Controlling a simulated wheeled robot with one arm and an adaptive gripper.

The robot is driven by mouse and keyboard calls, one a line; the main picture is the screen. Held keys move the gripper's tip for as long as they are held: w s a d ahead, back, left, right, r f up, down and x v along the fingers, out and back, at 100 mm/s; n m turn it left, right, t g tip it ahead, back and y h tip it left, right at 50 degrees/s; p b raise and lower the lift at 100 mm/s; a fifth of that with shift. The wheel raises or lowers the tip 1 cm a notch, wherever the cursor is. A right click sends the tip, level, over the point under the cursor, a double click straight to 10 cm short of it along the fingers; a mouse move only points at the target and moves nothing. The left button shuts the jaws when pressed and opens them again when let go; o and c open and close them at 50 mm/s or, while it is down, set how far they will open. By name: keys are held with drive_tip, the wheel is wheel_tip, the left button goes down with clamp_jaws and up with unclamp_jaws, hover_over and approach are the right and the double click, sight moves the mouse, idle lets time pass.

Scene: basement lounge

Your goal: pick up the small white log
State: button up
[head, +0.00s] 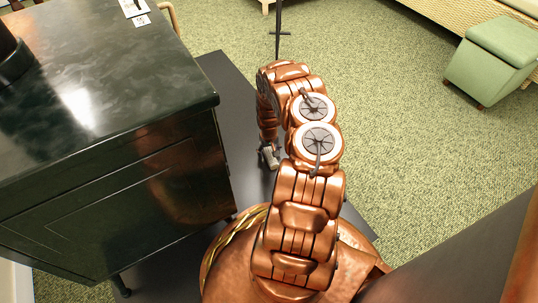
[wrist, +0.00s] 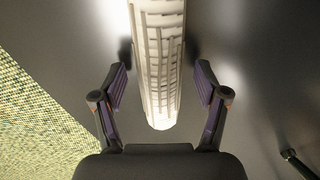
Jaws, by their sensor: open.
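The small white log (wrist: 160,70) is pale with a grid-like pattern of lines along its length. In the wrist view it runs from the top edge down to a rounded end between the fingers. My gripper (wrist: 159,82) is open, with one purple-padded finger on each side of the log. I see gaps beside the log's lower part; contact near the fingertips cannot be told. In the head view my gripper (head: 268,156) hangs low over a dark grey surface (head: 236,100), partly hidden by my arm. A small pale patch shows there, too small to identify surely.
A dark, glossy cabinet-like block (head: 120,90) stands close on the left of my arm. A thin dark rod (head: 279,30) stands behind the arm. A green ottoman (head: 492,60) and wicker seat (head: 440,18) are at upper right. Green carpet (head: 400,130) is open on the right.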

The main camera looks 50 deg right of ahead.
drive_tip(key=shift+c, duration=0.4)
drive_tip(key=c, duration=1.3)
drive_tip(key=shift+o, duration=0.2)
drive_tip(key=shift+r, duration=0.1)
